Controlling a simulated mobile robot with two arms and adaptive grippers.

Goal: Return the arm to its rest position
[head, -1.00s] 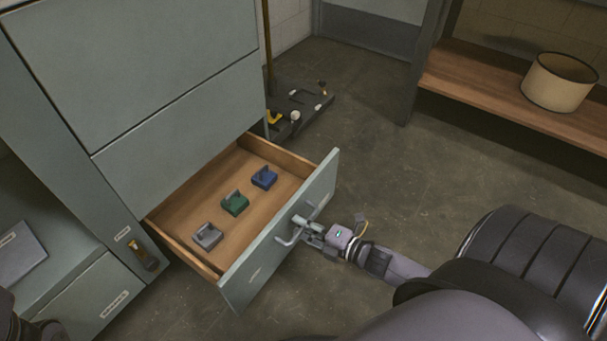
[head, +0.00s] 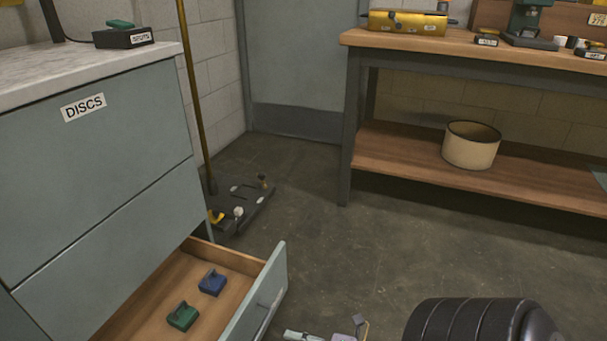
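My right gripper (head: 300,335) shows only in part at the bottom edge of the head view, just right of the open drawer's front. The frame cuts it off, so I cannot tell whether it is open or shut, or whether it touches the drawer handle (head: 266,317). My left gripper is not in view. The drawer (head: 258,302) stands pulled out from the grey cabinet (head: 95,160). In it lie a blue block (head: 212,283) and a green block (head: 183,316).
A dark base with a tall brass pole (head: 190,90) stands on the floor behind the drawer. A workbench (head: 430,45) at the right carries a yellow toolbox-like item (head: 408,22). The floor between is clear.

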